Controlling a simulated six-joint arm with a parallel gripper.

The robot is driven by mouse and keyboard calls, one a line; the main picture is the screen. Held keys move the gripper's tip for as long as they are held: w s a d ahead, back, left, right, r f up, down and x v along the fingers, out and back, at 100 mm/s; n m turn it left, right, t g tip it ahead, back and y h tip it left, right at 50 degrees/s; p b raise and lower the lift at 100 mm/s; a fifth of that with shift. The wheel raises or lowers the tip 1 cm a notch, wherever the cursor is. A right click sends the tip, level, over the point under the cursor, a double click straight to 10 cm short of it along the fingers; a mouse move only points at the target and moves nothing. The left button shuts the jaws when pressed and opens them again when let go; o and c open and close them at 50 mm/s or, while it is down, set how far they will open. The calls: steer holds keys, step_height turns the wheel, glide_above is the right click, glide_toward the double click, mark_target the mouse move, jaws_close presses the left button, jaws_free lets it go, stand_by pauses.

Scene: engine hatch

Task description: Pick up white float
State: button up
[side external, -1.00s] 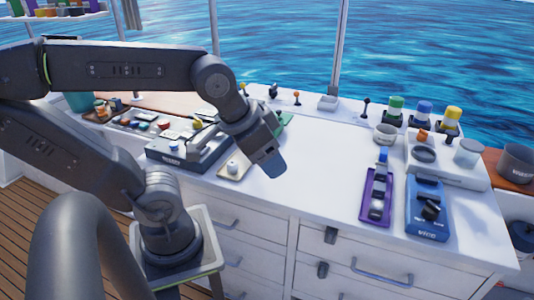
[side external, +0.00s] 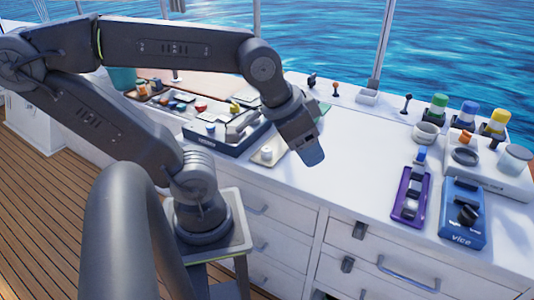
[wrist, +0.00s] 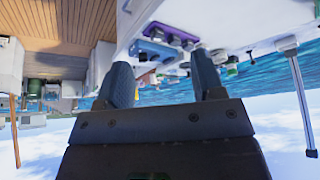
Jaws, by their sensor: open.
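A small white rounded piece (side external: 267,153) stands on a pale board (side external: 272,146) on the white bench; it may be the white float, but it is too small to be sure. My gripper (side external: 312,156) hangs above the bench just right of it in the side view, pointing down and to the right. In the wrist view my gripper (wrist: 161,80) has its two dark fingers wide apart with nothing between them. I cannot make out the white piece in the wrist view.
A dark-based device (side external: 225,136) sits left of the pale board. A purple tool (side external: 411,200) and a blue vice (side external: 462,213) lie to the right. Coloured-cap bottles (side external: 468,112) and a white ring (side external: 426,133) stand behind. The bench middle (side external: 360,165) is clear.

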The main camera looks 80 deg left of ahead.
steer(key=shift+c, duration=0.2)
steer(key=c, duration=0.3)
steer(key=shift+a, duration=0.1)
steer(key=m+g+y, duration=0.3)
steer(key=m+g, duration=0.4)
steer(key=g, duration=0.2)
glide_toward(268, 149)
steer(key=x, duration=0.4)
steer(key=shift+w+f, duration=0.25)
steer(key=shift+f, duration=0.1)
steer(key=shift+s+x, duration=0.15)
steer(key=shift+x, duration=1.25)
steer(key=shift+s+x, duration=0.15)
steer(key=shift+x, duration=1.3)
